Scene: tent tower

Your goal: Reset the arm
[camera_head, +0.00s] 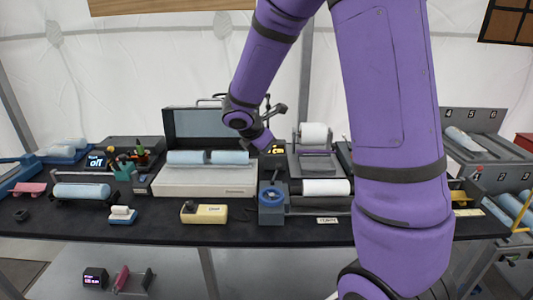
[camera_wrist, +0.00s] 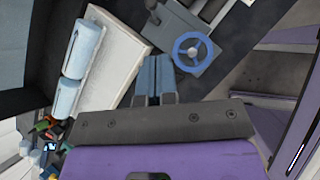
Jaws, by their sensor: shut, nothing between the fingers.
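My purple arm reaches over the table from the right side of the head view. My gripper (camera_head: 275,149) is above the back of the table, between a white case and a roller machine. In the wrist view, my gripper (camera_wrist: 154,80) shows its two grey-blue fingers together, shut and empty. Beyond the fingertips are the machine's grey block and blue handwheel (camera_wrist: 192,52). My upper arm hides part of the table's right side in the head view.
The black table (camera_head: 200,233) carries the white case (camera_head: 206,180) with blue rolls, the roller machine with the blue handwheel (camera_head: 271,193), a yellow-and-cream block (camera_head: 204,213) and a roll on a stand (camera_head: 82,191). A grey numbered rack (camera_head: 480,150) stands right. The front strip is mostly clear.

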